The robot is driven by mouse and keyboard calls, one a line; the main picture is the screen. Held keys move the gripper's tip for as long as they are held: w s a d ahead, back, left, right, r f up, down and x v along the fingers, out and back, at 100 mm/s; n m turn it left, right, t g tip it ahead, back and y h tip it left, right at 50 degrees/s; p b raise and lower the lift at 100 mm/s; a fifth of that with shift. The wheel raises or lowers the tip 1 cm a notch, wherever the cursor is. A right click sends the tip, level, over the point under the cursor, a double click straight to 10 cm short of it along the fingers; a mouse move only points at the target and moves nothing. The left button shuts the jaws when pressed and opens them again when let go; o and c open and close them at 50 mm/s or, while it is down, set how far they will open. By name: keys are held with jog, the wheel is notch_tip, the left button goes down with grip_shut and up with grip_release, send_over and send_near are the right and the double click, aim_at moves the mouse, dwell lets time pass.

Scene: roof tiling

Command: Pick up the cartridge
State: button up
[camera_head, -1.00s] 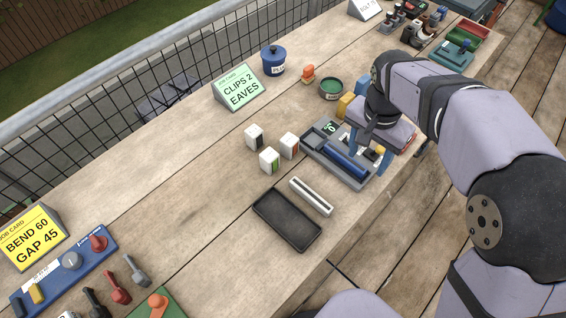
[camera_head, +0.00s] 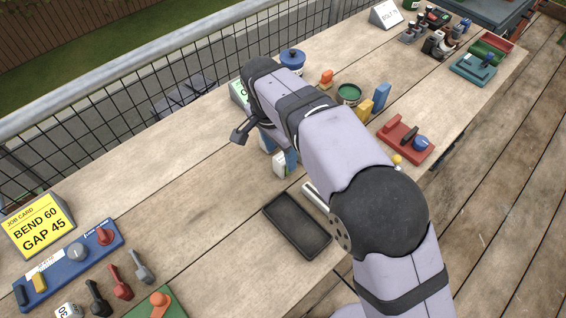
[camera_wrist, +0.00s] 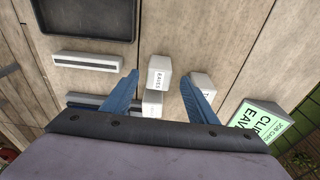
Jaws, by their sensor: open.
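Three small white block-shaped cartridges stand close together on the wooden table. In the wrist view one with printed lettering (camera_wrist: 160,72) is between my fingertips. A second (camera_wrist: 153,104) is just nearer my palm, partly hidden, and a third (camera_wrist: 203,82) is beside the right finger. My gripper (camera_wrist: 159,75) is open, with its two blue fingers on either side of the lettered cartridge. I cannot tell whether they touch it. In the head view the gripper (camera_head: 279,151) points down, and one white cartridge (camera_head: 280,164) shows between the fingers. My arm hides the others.
A black tray (camera_head: 297,226) lies in front of the gripper, with a slotted white bar (camera_wrist: 87,61) beside it. The green job card (camera_wrist: 259,122) stands close to the right finger.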

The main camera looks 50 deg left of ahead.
aim_at(282, 158)
jog(key=shift+w+d+f+p, duration=0.15)
jog(key=shift+f+p, duration=0.1)
jog(key=shift+f, duration=0.65)
jog(key=shift+w+a+f+p, duration=0.1)
jog(key=shift+f+p, duration=0.15)
jog(key=shift+f, duration=0.65)
jog(key=shift+w+d+f+p, duration=0.15)
jog(key=shift+f+p, duration=0.1)
jog(key=shift+f, duration=0.65)
jog(key=shift+a, duration=0.1)
jog(key=c, duration=1.2)
